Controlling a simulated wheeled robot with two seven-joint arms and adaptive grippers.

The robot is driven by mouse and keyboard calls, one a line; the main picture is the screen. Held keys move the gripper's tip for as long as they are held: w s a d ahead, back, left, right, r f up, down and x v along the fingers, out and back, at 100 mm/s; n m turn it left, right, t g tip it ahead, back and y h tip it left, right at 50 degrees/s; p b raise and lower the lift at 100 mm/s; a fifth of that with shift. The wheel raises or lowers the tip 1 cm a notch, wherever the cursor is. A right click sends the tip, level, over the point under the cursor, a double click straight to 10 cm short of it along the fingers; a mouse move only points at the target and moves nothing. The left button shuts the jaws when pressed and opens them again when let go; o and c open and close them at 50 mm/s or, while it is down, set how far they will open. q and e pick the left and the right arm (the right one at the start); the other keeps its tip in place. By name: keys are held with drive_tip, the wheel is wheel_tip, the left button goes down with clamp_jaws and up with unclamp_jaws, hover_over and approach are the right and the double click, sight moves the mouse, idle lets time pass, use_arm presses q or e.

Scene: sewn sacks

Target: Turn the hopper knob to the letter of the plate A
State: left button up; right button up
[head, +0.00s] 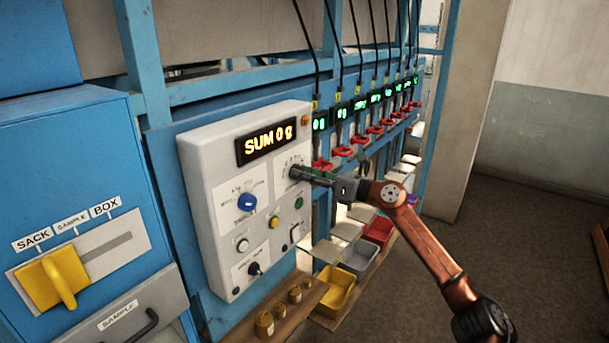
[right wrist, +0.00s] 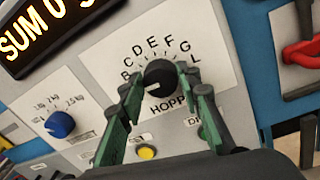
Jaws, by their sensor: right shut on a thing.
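The hopper knob (right wrist: 160,77) is round and black on a white dial plate (right wrist: 205,30) with letters from about B to G and L around it. A short pale mark on the knob points to the lower left. The letter A cannot be made out; my left-hand finger covers that part of the dial. My right gripper (right wrist: 163,88) is shut on the knob, with one green finger on each side. In the head view, my right gripper (head: 297,173) reaches the dial plate (head: 281,163) from the right and hides the knob. My left gripper is not in view.
The grey control panel (head: 205,160) also carries a blue knob (head: 247,202), a yellow button (head: 274,222) and a lit SUM 0 g display (head: 268,142). Red clamps (head: 343,151) stand to the right. A yellow bin (head: 336,288) and weights (head: 265,325) sit below.

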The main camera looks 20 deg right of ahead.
drive_tip(key=shift+f, duration=0.15)
drive_tip(key=o, duration=1.2)
drive_tip(key=shift+c, duration=0.2)
drive_tip(key=shift+d, duration=0.15)
drive_tip(key=v, duration=1.2)
